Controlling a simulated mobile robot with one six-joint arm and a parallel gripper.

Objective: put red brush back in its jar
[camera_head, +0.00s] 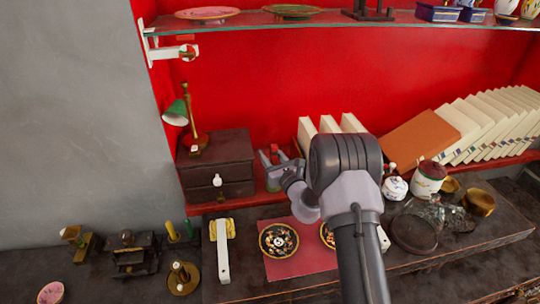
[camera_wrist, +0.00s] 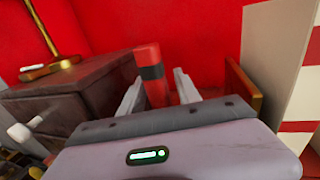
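A red cylindrical thing with a black band (camera_wrist: 151,76), which may be the red brush, stands between the two fingers of my gripper (camera_wrist: 157,88) in the wrist view. The fingers are apart, with a gap showing on its right side. Its lower end is hidden behind my gripper body. In the head view a small red tip (camera_head: 274,150) shows at my gripper (camera_head: 273,160), just right of the dark drawer box. I cannot make out a brush jar; my arm hides part of the shelf.
The dark drawer box (camera_head: 217,162) with a green lamp (camera_head: 177,112) stands close on the left. White books (camera_head: 328,125) stand close on the right. A glass shelf (camera_head: 340,20) runs above. Lidded jars (camera_head: 429,180) and glassware stand right of my arm.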

